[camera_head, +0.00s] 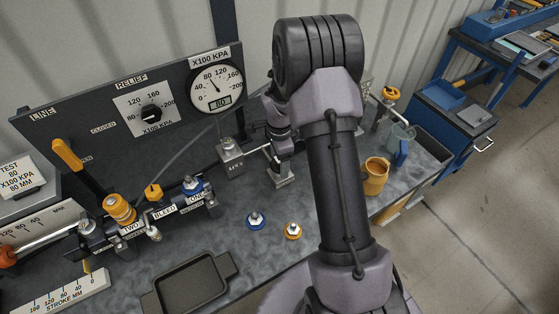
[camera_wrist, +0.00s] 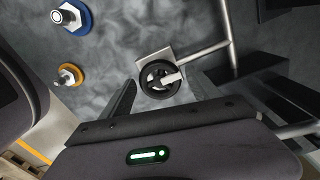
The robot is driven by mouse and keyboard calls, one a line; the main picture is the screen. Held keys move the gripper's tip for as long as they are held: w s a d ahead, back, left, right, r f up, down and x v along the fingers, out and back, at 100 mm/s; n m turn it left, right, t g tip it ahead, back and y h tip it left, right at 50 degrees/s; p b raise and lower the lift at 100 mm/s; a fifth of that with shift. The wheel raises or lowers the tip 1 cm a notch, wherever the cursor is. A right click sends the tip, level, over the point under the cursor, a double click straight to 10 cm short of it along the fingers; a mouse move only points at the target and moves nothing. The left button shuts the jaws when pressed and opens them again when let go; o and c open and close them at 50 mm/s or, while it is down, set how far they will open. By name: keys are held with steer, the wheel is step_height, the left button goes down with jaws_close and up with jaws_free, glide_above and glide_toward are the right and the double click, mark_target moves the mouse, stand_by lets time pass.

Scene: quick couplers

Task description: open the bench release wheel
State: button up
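A small black handwheel (camera_wrist: 147,90) with a light grey spoke or lever shows in the wrist view, on a pale square block at the end of a metal pipe; I take it as the bench release wheel. My gripper (camera_wrist: 163,84) is open, with one dark finger on each side of the wheel in this view. I cannot tell whether the fingers touch it. In the head view my gripper (camera_head: 284,152) is low over the bench, above a pale block (camera_head: 285,180), and the wheel is hidden by my arm.
A black tray (camera_head: 158,300) is at the front. An orange mug (camera_head: 375,178) stands right of my arm. The gauge panel (camera_head: 75,118) rises behind, with the valve manifold (camera_head: 120,235) at left.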

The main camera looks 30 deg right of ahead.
steer(key=c, duration=1)
steer(key=shift+c, duration=0.2)
